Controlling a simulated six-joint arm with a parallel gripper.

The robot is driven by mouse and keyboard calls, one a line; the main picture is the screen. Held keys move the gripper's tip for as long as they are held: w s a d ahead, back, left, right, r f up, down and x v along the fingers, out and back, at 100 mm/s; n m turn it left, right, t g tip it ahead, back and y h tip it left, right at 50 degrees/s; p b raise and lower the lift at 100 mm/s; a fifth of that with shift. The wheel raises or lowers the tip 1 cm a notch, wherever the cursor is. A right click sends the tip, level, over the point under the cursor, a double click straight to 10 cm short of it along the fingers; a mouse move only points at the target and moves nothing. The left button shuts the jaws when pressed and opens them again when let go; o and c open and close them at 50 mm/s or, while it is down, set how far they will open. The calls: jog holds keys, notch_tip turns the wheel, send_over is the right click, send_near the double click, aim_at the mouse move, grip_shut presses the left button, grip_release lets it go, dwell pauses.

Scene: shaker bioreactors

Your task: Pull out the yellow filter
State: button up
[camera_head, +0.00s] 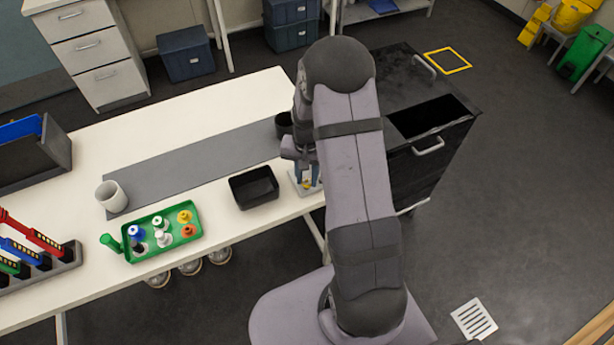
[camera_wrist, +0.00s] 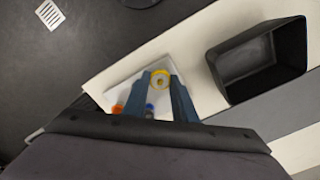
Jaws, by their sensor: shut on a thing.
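The yellow filter (camera_wrist: 160,79) shows as a yellow ring with a pale centre between the fingertips in the wrist view. My gripper (camera_wrist: 161,77) is shut on it, one blue-grey finger on each side. Below it is a white holder (camera_wrist: 125,75), with an orange-red piece (camera_wrist: 117,109) and a blue piece (camera_wrist: 149,107) beside the fingers. In the head view my gripper (camera_head: 308,181) points down over the white holder (camera_head: 297,180) at the table's right end; my arm hides much of it. I cannot tell whether the filter still touches the holder.
An empty black bin (camera_head: 254,187) stands just left of the holder. Further left are a green tray (camera_head: 196,232) with several coloured-capped bottles and a white cup (camera_head: 111,196). A black cart (camera_head: 440,150) stands right of the table. The grey mat (camera_head: 190,165) is mostly clear.

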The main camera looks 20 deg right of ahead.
aim_at(307, 181)
jog(key=shift+r+p, duration=1.1)
jog(key=shift+r, duration=0.25)
dwell(0.5)
jog(key=shift+r+p, duration=1.05)
jog(key=shift+r, duration=0.3)
